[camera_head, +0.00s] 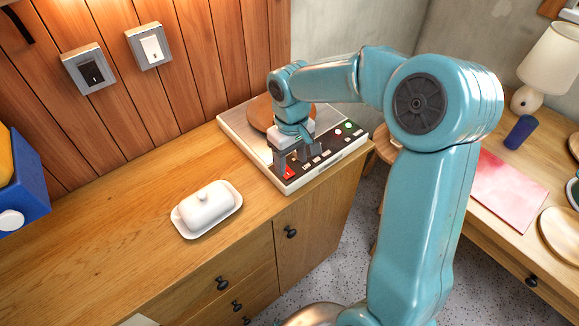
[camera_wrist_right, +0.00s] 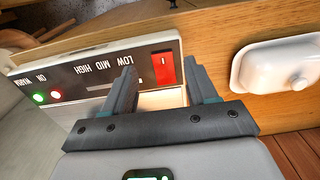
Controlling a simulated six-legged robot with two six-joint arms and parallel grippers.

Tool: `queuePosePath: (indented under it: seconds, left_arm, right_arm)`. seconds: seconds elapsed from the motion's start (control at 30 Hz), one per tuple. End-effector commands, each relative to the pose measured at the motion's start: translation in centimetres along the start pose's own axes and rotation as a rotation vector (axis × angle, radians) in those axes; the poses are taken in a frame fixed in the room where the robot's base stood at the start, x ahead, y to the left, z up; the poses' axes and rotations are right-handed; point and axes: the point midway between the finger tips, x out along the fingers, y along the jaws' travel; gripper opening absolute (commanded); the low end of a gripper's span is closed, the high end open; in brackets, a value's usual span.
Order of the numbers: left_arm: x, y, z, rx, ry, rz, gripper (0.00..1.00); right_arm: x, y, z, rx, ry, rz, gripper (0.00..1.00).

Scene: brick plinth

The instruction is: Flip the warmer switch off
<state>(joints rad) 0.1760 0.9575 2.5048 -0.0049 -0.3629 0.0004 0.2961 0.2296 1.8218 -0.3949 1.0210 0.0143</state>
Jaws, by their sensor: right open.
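The warmer is a flat white appliance (camera_head: 235,128) on the wooden counter, with a dark control panel (camera_head: 322,160) along its front. Its red rocker switch (camera_head: 289,173) is at the panel's left end; it also shows in the wrist view (camera_wrist_right: 165,69), with a small white mark. My right gripper (camera_head: 288,163) is open and empty above that end of the panel. In the wrist view, the red switch appears between the two fingers (camera_wrist_right: 162,72); I cannot tell whether either touches it. Green (camera_wrist_right: 40,98) and red (camera_wrist_right: 56,95) lamps look lit. My left gripper is out of view.
A white butter dish (camera_head: 207,209) stands left of the warmer. A round brown board (camera_head: 265,117) lies on the warmer, partly hidden by my arm. Black (camera_head: 93,73) and white (camera_head: 152,46) wall switches are behind. A blue box (camera_head: 22,180) is at far left. The counter between is clear.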

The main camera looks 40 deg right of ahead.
Motion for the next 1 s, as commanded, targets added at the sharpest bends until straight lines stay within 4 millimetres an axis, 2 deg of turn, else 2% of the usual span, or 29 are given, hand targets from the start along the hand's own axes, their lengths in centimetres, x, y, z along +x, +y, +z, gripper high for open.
queuePosePath:
  seconds: [0.1, 0.2, 0.57, 0.73, 0.77, 0.87, 1.0]
  left_arm:
    - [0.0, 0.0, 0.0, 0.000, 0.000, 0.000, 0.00]
    - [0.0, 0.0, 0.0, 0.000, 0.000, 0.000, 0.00]
    - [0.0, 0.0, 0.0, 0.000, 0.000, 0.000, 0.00]
    - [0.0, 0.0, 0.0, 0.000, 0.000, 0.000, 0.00]
    - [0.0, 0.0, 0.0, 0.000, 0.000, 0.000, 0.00]
    - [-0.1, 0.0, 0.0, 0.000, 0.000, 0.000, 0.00]
    - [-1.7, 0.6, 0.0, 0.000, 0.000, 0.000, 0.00]
  right_arm:
    - [2.0, -0.1, -0.1, -0.003, -0.003, 0.000, 0.57]
    - [3.0, -0.1, -0.2, -0.002, -0.001, 0.000, 0.57]
    - [3.6, -0.1, -0.4, -0.002, 0.001, 0.000, 0.57]
    - [3.6, -0.1, -0.4, -0.002, 0.001, 0.000, 0.05]
    - [3.6, -0.1, -0.4, -0.002, 0.001, 0.000, 0.01]
    - [3.5, -0.1, -0.4, -0.002, -0.001, 0.000, 0.01]
    - [2.9, -0.1, -0.6, -0.003, -0.060, 0.000, 0.01]
